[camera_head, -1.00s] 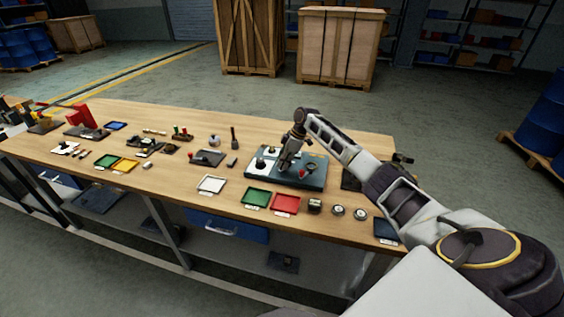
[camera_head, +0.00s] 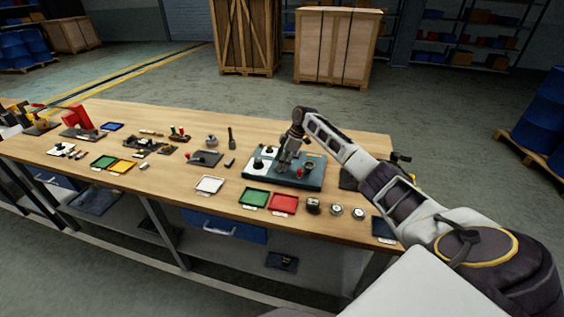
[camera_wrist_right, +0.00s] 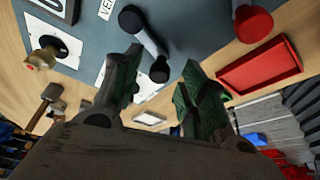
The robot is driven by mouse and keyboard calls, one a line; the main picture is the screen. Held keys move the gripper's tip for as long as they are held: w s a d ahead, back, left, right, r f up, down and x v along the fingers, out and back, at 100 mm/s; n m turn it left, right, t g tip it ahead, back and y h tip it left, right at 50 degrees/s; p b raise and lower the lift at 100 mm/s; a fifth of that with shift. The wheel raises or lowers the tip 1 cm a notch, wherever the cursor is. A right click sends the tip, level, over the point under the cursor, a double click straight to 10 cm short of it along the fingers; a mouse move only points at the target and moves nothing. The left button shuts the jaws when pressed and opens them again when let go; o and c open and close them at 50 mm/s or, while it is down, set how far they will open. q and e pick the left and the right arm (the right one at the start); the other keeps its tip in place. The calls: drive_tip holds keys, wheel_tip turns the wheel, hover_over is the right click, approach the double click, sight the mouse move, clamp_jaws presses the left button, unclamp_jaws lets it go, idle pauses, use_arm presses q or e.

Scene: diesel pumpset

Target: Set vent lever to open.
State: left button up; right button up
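The blue-grey panel (camera_head: 262,174) lies on the workbench. In the right wrist view, a grey lever with a black knob (camera_wrist_right: 159,71) runs from a round pivot on this panel. A partly cut-off label beside it starts with "VE" (camera_wrist_right: 107,9). My right gripper (camera_head: 284,169) is over the panel. In the wrist view its green-padded fingers (camera_wrist_right: 163,70) are apart, with the black knob in the gap between them; a visible space remains on each side, and contact cannot be seen. In the head view the gripper hides the lever. My left gripper is out of view.
A red knob (camera_wrist_right: 253,23) stands on the panel beside the lever. A red tray (camera_head: 284,205) and a green tray (camera_head: 254,198) lie in front of the panel. Several small round parts sit right of the trays. A white tray (camera_head: 209,185) is further left.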

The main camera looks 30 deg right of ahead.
drive_tip(key=shift+r, duration=0.2)
drive_tip(key=v, duration=1.1)
drive_tip(key=shift+d+r, duration=0.2)
drive_tip(key=shift+r, duration=0.1)
drive_tip(key=shift+s+f, duration=0.1)
idle(0.5)
